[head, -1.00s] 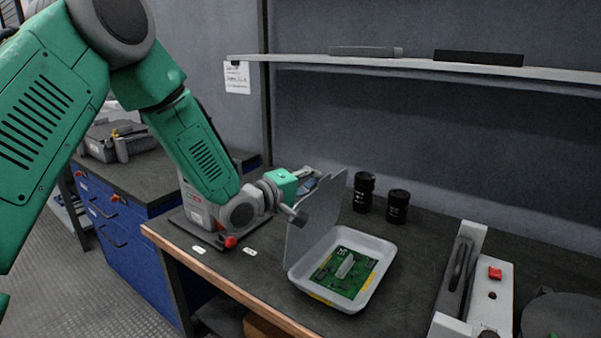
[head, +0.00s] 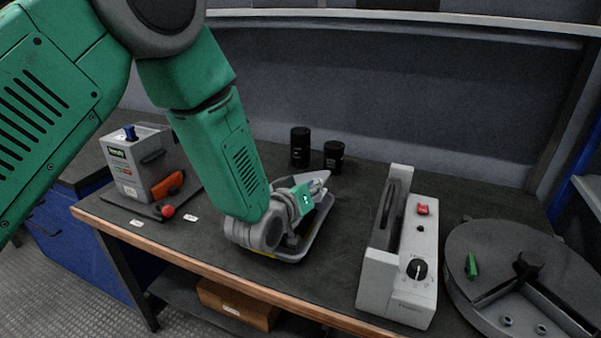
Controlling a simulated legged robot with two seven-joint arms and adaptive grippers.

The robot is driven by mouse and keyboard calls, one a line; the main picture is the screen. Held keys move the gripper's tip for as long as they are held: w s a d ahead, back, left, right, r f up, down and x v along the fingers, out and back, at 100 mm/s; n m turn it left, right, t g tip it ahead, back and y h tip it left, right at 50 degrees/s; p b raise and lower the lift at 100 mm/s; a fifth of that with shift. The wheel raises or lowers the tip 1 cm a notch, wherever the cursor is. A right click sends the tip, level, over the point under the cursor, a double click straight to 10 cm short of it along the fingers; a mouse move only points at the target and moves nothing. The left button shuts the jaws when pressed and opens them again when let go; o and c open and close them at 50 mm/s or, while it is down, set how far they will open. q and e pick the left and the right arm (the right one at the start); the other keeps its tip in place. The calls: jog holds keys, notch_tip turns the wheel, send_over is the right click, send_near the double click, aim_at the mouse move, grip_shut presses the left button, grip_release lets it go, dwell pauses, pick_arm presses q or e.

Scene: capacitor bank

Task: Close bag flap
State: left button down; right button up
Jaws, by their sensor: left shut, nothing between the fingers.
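The pale tray-like bag (head: 290,258) sits on the dark bench, mostly hidden behind my left arm. Its grey flap (head: 317,217) now appears to lie down over the tray; whether it is flush all round I cannot see. The green circuit board inside is out of sight. My left gripper (head: 319,186) is shut and empty, above the flap near the back of the tray. Whether it touches the flap is unclear. My right gripper is not in view.
A white sealer-like device (head: 398,283) with a slot and knob stands right of the tray. A round dark tray (head: 480,235) with a green part is further right. Two black cylinders (head: 300,147) stand behind. A grey box (head: 128,172) is at left.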

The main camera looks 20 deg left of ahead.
aim_at(317, 202)
pick_arm(q)
jog(key=f, duration=0.1)
jog(key=d+f, duration=0.1)
jog(key=f+m, duration=0.1)
jog(key=shift+s+d+f+b, duration=0.1)
jog(key=shift+d+b, duration=0.2)
jog(key=shift+b, duration=0.1)
jog(key=shift+d+f, duration=0.35)
jog(key=shift+f, duration=0.35)
